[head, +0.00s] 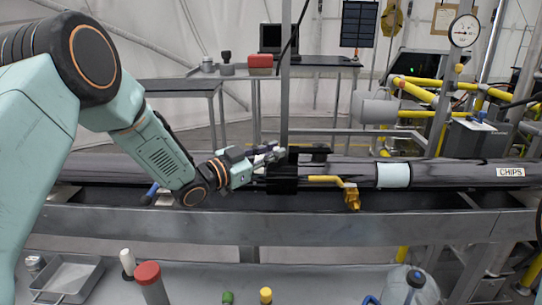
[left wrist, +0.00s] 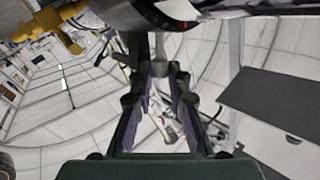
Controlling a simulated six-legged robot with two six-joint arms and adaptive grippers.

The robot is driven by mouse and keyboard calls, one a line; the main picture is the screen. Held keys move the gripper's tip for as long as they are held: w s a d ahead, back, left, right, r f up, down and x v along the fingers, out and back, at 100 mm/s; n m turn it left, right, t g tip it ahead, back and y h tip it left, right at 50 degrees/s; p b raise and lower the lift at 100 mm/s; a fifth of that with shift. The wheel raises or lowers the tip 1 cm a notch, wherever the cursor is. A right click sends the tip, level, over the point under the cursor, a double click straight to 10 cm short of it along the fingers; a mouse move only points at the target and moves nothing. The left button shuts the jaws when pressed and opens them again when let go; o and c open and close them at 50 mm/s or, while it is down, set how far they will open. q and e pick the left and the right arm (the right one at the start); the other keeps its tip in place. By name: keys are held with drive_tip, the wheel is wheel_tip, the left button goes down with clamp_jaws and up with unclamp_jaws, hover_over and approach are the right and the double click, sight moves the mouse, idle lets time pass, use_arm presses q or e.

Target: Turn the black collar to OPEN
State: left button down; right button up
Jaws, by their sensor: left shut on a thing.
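The black collar (head: 283,182) sits around the long dark pipe, near the middle of the head view. My left gripper (head: 270,155) reaches it from the left, its fingertips at the collar's upper front side. In the left wrist view, the curved dark body with a red mark, seemingly the collar (left wrist: 165,12), fills the top. A short grey handle (left wrist: 159,44) comes down from it between the fingertips of my left gripper (left wrist: 160,72), which is shut on it. I cannot read any OPEN marking. My right gripper is not in view.
A yellow lever with a brass valve (head: 352,198) sits just right of the collar. The pipe runs on to a CHIPS label (head: 510,172). A grey beam (head: 240,227) runs along the front. A red-capped cylinder (head: 150,282) and a jug (head: 410,287) stand below.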

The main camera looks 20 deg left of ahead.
use_arm(q)
drive_tip(key=shift+s+d+f, duration=0.2)
drive_tip(key=shift+s+f, duration=0.3)
drive_tip(key=shift+s, duration=0.05)
drive_tip(key=shift+f, duration=0.1)
drive_tip(key=c, duration=1.3)
unclamp_jaws()
drive_tip(key=shift+r, duration=0.2)
drive_tip(key=shift+a, duration=0.1)
drive_tip(key=shift+v, duration=5.9)
